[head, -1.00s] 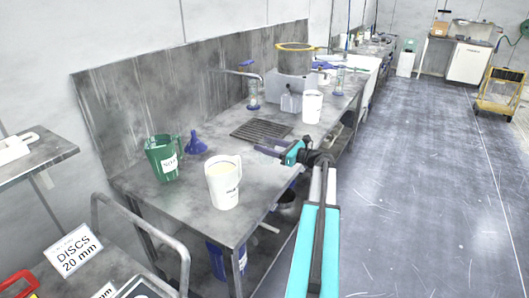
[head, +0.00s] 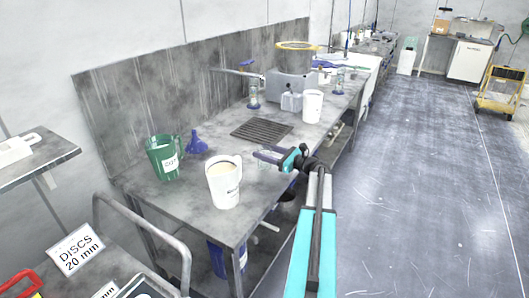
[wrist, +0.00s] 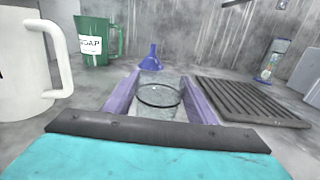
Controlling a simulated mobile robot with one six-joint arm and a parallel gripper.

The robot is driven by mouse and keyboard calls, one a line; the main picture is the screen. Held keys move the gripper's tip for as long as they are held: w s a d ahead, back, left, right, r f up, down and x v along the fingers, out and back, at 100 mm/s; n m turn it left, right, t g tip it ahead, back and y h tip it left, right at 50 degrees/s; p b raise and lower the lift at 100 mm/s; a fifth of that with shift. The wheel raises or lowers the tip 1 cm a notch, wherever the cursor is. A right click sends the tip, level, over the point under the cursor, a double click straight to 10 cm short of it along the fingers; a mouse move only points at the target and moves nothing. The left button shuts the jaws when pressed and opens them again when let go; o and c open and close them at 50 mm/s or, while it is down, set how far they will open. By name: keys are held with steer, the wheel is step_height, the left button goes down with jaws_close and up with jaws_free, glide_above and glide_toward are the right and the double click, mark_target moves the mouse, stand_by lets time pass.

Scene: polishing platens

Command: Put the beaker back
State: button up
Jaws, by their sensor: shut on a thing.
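A clear glass beaker (wrist: 160,98) sits between the two purple fingers of my gripper (wrist: 157,104) in the wrist view. The fingers are shut on it from both sides, and it looks upright and empty. In the head view my gripper (head: 270,155) reaches over the front part of the grey workbench (head: 180,195), and the beaker shows faintly at the fingertips. The beaker is at or just above the bench top; I cannot tell whether its base touches.
A white jug (head: 224,185) stands left of my gripper. A green soap jug (head: 163,160) and a blue funnel (head: 196,143) stand behind it. A dark slotted rack (head: 262,130) lies behind my gripper. Another white jug (head: 312,106) is farther along. Bare bench lies around the beaker.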

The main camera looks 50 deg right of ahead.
steer(key=o, duration=1.3)
steer(key=shift+o, duration=0.2)
steer(key=shift+r, duration=0.15)
steer(key=b+v, duration=0.2)
steer(key=v, duration=1)
steer(key=shift+b, duration=0.4)
